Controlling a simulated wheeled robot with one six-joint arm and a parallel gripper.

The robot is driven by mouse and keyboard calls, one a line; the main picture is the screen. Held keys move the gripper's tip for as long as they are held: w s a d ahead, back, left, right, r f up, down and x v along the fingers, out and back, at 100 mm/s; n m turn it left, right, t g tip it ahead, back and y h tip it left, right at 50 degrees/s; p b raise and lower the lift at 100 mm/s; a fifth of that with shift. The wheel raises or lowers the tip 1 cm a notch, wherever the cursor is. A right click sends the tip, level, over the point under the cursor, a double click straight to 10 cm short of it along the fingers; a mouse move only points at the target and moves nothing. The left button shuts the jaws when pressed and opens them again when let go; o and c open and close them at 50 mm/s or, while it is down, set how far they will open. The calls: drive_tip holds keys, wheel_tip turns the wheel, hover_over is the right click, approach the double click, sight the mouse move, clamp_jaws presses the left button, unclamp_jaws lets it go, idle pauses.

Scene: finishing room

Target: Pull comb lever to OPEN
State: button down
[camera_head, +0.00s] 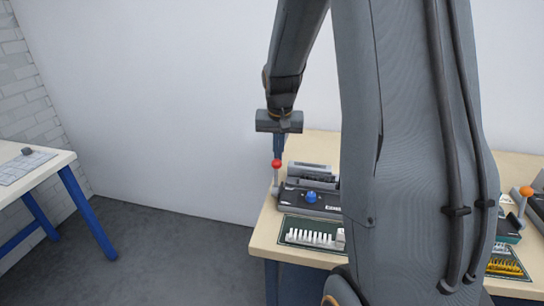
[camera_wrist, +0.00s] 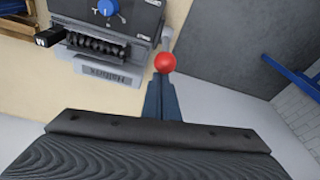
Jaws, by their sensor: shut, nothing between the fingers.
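The comb lever with its red ball knob (camera_head: 276,163) stands upright at the left side of a dark grey comb machine (camera_head: 325,207) on the table. The red knob also shows in the wrist view (camera_wrist: 165,63), just beyond the fingertips. My gripper (camera_head: 278,156) is shut and empty, pointing down right at the knob; in the wrist view its fingers (camera_wrist: 160,85) are together. I cannot tell whether they touch the knob. The machine has a blue knob (camera_head: 311,197) on top, also in the wrist view (camera_wrist: 108,7).
A green mat (camera_head: 287,238) with white combs lies in front of the machine. My arm hides the middle of the table (camera_head: 262,243). At the right stands another lever with an orange knob (camera_head: 526,191). A second table (camera_head: 50,164) stands at the left, with open floor between.

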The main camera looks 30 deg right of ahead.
drive_tip(key=s+a+p, duration=0.1)
drive_tip(key=s+a, duration=0.4)
drive_tip(key=s, duration=0.1)
drive_tip(key=shift+a+f, duration=0.25)
drive_tip(key=shift+f, duration=0.2)
drive_tip(key=shift+s+a+f, duration=0.1)
drive_tip(key=shift+s, duration=0.05)
drive_tip(key=w+d+r+p, duration=0.2)
drive_tip(key=w+r, duration=0.2)
drive_tip(key=s+a+r+b, duration=0.2)
drive_tip(key=s+a+r, duration=0.2)
drive_tip(key=s+r, duration=0.1)
drive_tip(key=shift+s+a+b, duration=0.3)
drive_tip(key=shift+s+a, duration=0.1)
drive_tip(key=shift+s, duration=0.1)
idle(0.3)
idle(0.4)
